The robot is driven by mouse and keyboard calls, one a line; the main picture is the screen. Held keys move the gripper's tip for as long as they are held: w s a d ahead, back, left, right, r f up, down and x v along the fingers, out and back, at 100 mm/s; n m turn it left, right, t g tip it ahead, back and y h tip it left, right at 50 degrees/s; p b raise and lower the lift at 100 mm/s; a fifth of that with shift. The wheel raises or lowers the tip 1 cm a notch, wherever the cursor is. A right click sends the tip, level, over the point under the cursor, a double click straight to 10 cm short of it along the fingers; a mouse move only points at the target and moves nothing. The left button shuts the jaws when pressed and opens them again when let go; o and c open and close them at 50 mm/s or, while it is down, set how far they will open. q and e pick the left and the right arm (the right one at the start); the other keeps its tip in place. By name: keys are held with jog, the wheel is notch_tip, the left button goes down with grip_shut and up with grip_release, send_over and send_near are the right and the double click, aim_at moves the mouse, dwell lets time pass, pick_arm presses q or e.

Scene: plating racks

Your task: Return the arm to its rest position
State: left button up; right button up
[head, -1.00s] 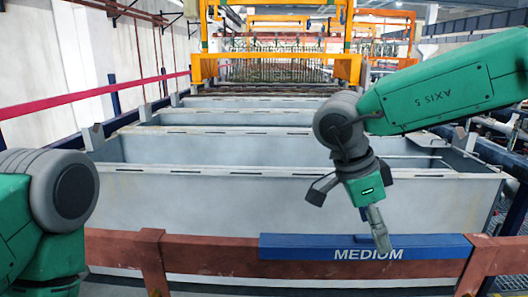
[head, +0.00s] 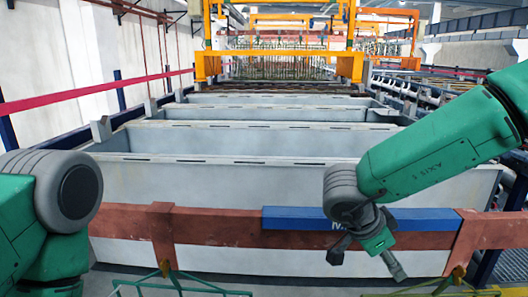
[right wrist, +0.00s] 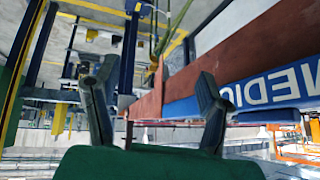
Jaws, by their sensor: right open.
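My right gripper (head: 367,262) hangs at the lower right of the head view, in front of the rail below the blue sign. Its fingers are spread apart with nothing between them. My green right arm (head: 435,150) comes in from the right edge. My left arm (head: 45,215) is bent at the left edge, and its gripper is out of view.
A red-brown rail (head: 210,229) with a blue sign (head: 420,220), partly hidden by my right arm, crosses ahead. Grey tanks (head: 130,185) stand behind it.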

jog(key=s+d+f+n+t+y+b, duration=0.1)
jog(key=s+f+n+t+b, duration=0.2)
jog(key=f, duration=1)
jog(key=s+d+f+n+t+y+b, duration=0.15)
jog(key=f+n+b, duration=0.4)
jog(key=f, duration=0.65)
jog(key=s+f+n+g+y+b, duration=0.1)
jog(key=s+f+n+g, duration=0.1)
jog(key=s+f, duration=0.3)
jog(key=s+f+n+g+y+b, duration=0.2)
jog(key=s+f, duration=0.4)
jog(key=s, duration=0.6)
jog(key=s+d+f+n+g+y+b, duration=0.1)
jog(key=s+f+n, duration=0.3)
jog(key=s, duration=0.5)
jog(key=shift+f+n+g+b, duration=0.35)
jog(key=shift+f+g+b, duration=0.2)
jog(key=shift+f+b, duration=0.2)
jog(key=shift+w, duration=0.2)
